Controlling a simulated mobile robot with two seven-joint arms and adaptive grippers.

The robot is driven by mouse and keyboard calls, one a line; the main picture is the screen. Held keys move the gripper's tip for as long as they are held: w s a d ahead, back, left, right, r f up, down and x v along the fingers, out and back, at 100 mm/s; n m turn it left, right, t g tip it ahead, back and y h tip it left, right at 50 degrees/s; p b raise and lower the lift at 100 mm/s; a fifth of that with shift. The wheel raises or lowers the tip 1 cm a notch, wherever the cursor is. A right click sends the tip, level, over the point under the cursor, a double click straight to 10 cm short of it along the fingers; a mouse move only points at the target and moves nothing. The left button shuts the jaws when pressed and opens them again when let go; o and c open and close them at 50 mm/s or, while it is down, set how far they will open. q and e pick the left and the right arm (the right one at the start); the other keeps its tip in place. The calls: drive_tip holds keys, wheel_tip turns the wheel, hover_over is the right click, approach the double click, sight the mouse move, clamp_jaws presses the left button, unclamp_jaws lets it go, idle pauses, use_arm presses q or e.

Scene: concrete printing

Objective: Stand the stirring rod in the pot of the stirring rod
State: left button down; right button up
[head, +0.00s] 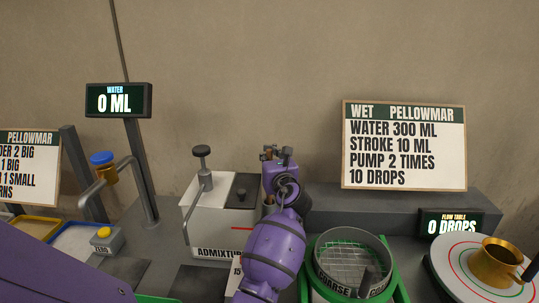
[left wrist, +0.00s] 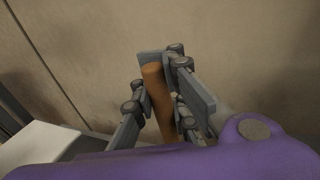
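My left gripper (head: 276,153) is raised in front of the back wall, beside the white admixture box. In the left wrist view its fingers (left wrist: 163,98) are around the stirring rod (left wrist: 158,98), a plain brown wooden stick that looks gripped between them and leans slightly. My right gripper is not in view.
The admixture box (head: 208,222) with its pump stands just left of my gripper. A green-framed sieve (head: 350,252) is to the right, and a brass cup (head: 494,264) sits on the round flow table (head: 452,270). A water display (head: 118,100) stands on a post at left.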

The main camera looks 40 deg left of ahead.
use_arm(q)
drive_tip(key=c, duration=1.7)
unclamp_jaws()
drive_tip(key=shift+o, duration=0.2)
wheel_tip(320, 180, up, 10)
drive_tip(key=shift+a, duration=0.15)
